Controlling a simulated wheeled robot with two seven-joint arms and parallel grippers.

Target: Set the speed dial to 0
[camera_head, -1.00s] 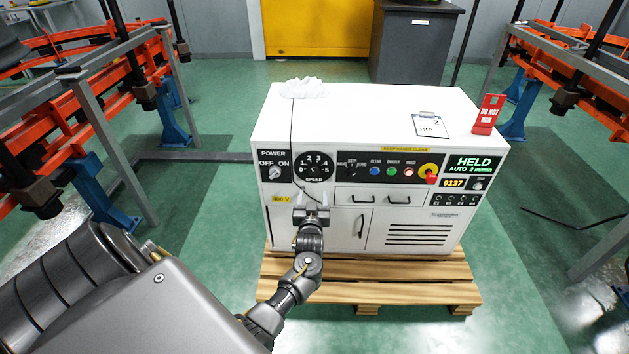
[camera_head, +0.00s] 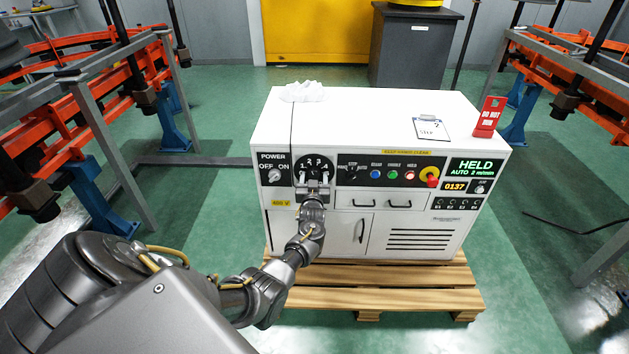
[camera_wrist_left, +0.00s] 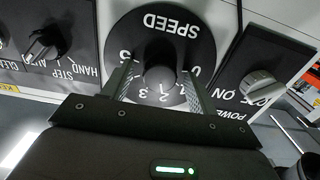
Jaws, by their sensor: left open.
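The speed dial (camera_head: 314,166) is a round black plate with white numbers on the front of a white control cabinet (camera_head: 375,115). In the left wrist view the dial's plate (camera_wrist_left: 160,25) appears upside down, with a dark round knob (camera_wrist_left: 159,78) at its middle. My left gripper (camera_head: 314,184) is at the dial's lower part in the head view. In the left wrist view my left gripper (camera_wrist_left: 158,85) is open, with one finger on each side of the knob. I cannot tell whether the fingers touch it. The knob's pointer is not clear. My right gripper is not in view.
The power switch (camera_head: 274,175) is left of the dial, and a row of buttons (camera_head: 392,174) is to its right. A red stop button (camera_head: 431,180) sits farther right. A wooden pallet (camera_head: 370,298) is below.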

